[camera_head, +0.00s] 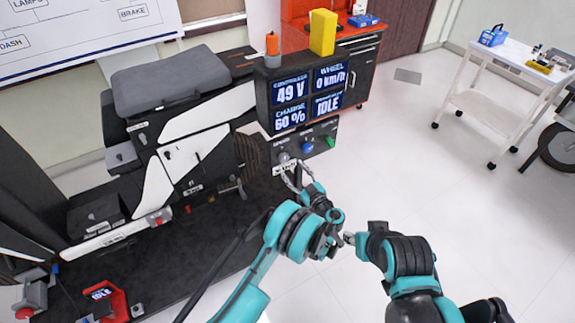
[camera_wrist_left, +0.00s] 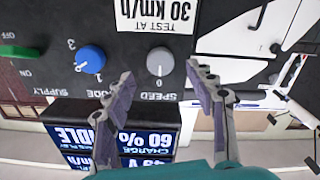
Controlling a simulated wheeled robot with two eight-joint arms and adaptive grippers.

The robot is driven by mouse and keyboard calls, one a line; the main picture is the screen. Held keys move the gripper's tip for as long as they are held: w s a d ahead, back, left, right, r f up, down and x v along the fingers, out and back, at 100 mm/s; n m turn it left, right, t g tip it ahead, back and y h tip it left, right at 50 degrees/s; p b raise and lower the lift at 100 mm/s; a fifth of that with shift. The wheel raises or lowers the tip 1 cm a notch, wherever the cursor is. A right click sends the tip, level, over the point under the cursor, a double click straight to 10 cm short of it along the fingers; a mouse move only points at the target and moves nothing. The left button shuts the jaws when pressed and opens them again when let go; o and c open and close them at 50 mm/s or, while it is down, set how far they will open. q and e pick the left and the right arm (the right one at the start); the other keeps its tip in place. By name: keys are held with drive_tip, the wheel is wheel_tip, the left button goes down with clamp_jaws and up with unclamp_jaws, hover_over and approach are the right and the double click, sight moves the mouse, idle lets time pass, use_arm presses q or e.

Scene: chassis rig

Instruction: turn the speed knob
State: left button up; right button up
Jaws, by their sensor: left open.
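The speed knob (camera_wrist_left: 160,61) is a grey round knob on a dark panel, above the word SPEED and a 0 in the upside-down left wrist view. In the head view the speed knob (camera_head: 284,157) sits at the left end of the control panel (camera_head: 318,137). My left gripper (camera_wrist_left: 163,82) is open, with one finger on each side of the knob and a gap on both sides. In the head view my left gripper (camera_head: 291,172) is just in front of the panel. My right gripper (camera_head: 348,238) is small and partly hidden beside the left arm, away from the panel.
A blue mode knob (camera_wrist_left: 90,59) and a green supply switch (camera_wrist_left: 18,52) share the panel. The display (camera_head: 305,92) above reads 0 km/h and IDLE. A label (camera_wrist_left: 158,14) reads TEST AT 30 km/h. The floor at right is clear before a white cart (camera_head: 505,105).

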sight(285, 161)
use_arm(q)
drive_tip(key=b+x, duration=0.1)
drive_tip(key=x, duration=0.4)
drive_tip(key=shift+c, duration=0.4)
drive_tip(key=c, duration=1.1)
